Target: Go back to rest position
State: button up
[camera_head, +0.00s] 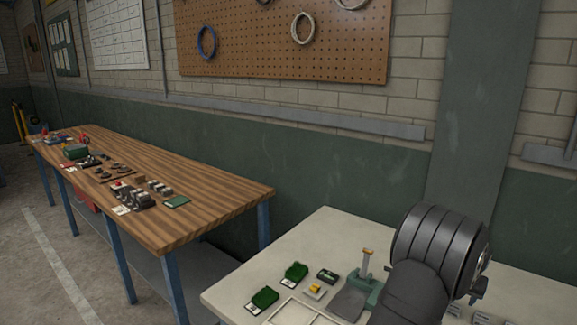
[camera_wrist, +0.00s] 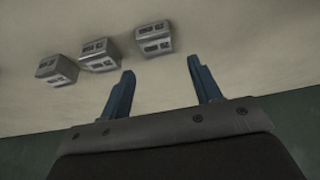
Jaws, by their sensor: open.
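My gripper (camera_wrist: 161,80) shows in the wrist view with its two blue fingers apart and nothing between them. In that view, several small grey metal blocks with slotted faces (camera_wrist: 100,55) sit on the pale tabletop beyond the fingertips. In the head view, my dark arm fills the lower right and hides part of the white table (camera_head: 322,228). My gripper's fingers are not visible there. On the white table lie green turf-like pieces (camera_head: 295,272), a small yellow-topped item (camera_head: 313,291) and a grey-green stand with an upright post (camera_head: 367,268).
A long wooden workbench (camera_head: 215,190) with blue legs stands at left, holding several small parts. A white frame or tray (camera_head: 298,313) lies at the white table's front. A pegboard (camera_head: 290,35) with hanging rings is on the wall. A gap separates the two tables.

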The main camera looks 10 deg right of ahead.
jog(key=s+d+r, duration=0.2)
jog(key=s+r, duration=0.5)
jog(key=s, duration=0.5)
jog(key=w+a, duration=0.6)
jog(key=a, duration=0.7)
jog(key=w+a, duration=0.5)
jog(key=a, duration=0.7)
jog(key=w+a+f, duration=0.3)
jog(key=w+a, duration=0.1)
jog(key=w, duration=0.2)
jog(key=shift+w+f, duration=0.2)
jog(key=shift+f, duration=0.15)
jog(key=shift+a, duration=0.1)
